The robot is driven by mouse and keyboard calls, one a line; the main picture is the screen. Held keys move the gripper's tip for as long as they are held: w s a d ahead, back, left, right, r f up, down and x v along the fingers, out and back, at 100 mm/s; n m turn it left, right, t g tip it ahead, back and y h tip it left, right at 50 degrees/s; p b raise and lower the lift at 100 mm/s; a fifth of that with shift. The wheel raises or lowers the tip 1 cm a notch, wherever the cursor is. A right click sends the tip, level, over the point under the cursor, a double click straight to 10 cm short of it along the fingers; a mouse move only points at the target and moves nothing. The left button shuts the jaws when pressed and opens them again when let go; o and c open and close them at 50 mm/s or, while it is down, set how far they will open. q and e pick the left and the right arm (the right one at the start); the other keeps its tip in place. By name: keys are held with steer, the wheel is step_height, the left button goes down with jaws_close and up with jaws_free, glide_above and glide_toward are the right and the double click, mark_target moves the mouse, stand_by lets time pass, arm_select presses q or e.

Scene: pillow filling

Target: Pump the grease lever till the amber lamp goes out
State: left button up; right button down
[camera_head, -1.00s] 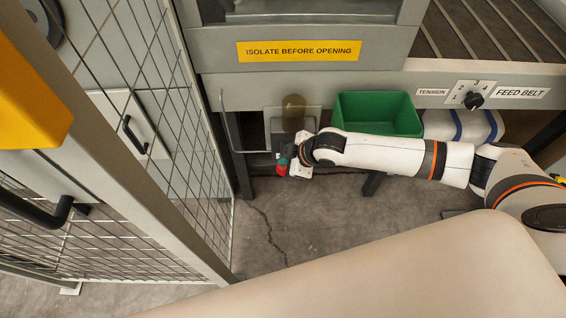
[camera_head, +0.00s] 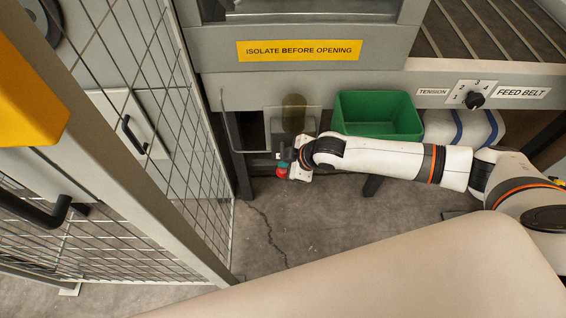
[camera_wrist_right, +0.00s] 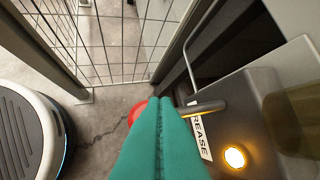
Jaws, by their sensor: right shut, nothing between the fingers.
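The grease pump housing (camera_wrist_right: 255,110) shows in the right wrist view with a partly readable label (camera_wrist_right: 201,136). Its amber lamp (camera_wrist_right: 235,157) is lit. The knob (camera_head: 282,174) also shows low under the machine in the head view. My right gripper (camera_wrist_right: 160,103) has teal fingers shut together, empty, across the lever near the knob. The fingers hide part of the rod; I cannot tell if they touch it. My left gripper is out of view.
A mesh guard (camera_head: 170,120) rises at the left. A tension knob (camera_head: 474,100) is on the machine front at right. The cracked floor (camera_head: 300,225) below is clear.

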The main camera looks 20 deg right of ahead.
mark_target(285, 172)
steer(key=shift+s+a+f+b, duration=0.15)
steer(key=shift+f+b, duration=0.1)
steer(key=shift+f, duration=0.3)
steer(key=shift+s+d+f+b, duration=0.1)
steer(key=shift+f+b, duration=0.1)
steer(key=shift+f, duration=0.35)
steer(key=shift+s+a+f+b, duration=0.15)
steer(key=shift+f+b, duration=0.1)
steer(key=shift+f, duration=0.3)
stand_by(1.2)
steer(key=shift+d+r, duration=0.1)
steer(key=shift+r, duration=0.05)
stand_by(0.4)
steer(key=shift+w+d+r+p, duration=0.1)
steer(key=shift+w+r+p, duration=0.15)
steer(key=shift+r+p, duration=0.8)
steer(key=shift+w+d+r+p, duration=0.1)
steer(key=shift+w+r+p, duration=0.2)
steer(key=shift+r+p, duration=0.75)
steer(key=shift+w+r+p, duration=0.25)
steer(key=shift+r+p, duration=0.65)
steer(key=shift+p, duration=0.25)
steer(key=shift+f, duration=0.1)
steer(key=r+p, duration=0.2)
steer(key=w+r+p, duration=0.1)
steer(key=r+p, duration=0.1)
steer(key=r, duration=0.1)
steer(key=shift+w+d, duration=0.1)
steer(key=shift+d, duration=0.05)
